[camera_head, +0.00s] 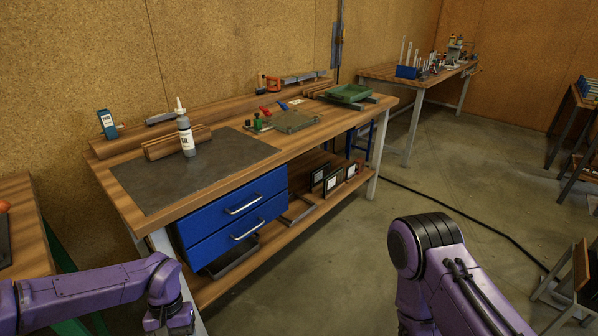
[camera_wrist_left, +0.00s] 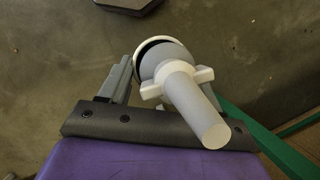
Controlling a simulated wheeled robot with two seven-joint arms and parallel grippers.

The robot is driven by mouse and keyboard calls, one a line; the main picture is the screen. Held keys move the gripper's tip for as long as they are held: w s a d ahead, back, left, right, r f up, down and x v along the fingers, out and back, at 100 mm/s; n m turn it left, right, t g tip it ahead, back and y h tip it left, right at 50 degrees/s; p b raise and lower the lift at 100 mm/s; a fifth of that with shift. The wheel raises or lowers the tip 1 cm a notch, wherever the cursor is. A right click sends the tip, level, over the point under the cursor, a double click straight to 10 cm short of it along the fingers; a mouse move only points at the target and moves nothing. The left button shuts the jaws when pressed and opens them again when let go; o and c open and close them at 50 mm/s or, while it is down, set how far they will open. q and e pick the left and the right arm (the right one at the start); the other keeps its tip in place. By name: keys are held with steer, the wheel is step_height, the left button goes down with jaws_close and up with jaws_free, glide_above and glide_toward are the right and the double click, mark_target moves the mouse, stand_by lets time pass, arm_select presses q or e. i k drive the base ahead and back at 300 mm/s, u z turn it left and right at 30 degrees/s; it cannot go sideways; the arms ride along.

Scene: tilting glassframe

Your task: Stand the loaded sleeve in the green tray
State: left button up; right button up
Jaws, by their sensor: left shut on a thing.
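The green tray (camera_head: 348,93) lies flat at the back right of the workbench. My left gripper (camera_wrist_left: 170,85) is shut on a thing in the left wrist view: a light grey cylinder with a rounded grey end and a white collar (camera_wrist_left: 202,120). I cannot tell whether this is the loaded sleeve. Floor shows behind it. In the head view my left arm is low at the left, apart from the bench; its jaws are cut off by the bottom edge. My right arm is at the lower right, its gripper out of frame.
The workbench (camera_head: 225,150) has a dark mat (camera_head: 180,180), a white-capped bottle (camera_head: 186,135) and a wooden block (camera_head: 160,148). Blue drawers (camera_head: 235,215) are below. Small frames (camera_head: 333,180) stand on the lower shelf. Floor (camera_head: 330,265) is clear in front.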

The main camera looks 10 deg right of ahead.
mark_target(345, 95)
steer(key=z, duration=0.8)
steer(key=i, duration=0.7)
steer(key=z, duration=1.3)
steer(key=i, duration=2.5)
steer(key=u, duration=1.5)
steer(key=i, duration=0.6)
steer(key=u, duration=0.7)
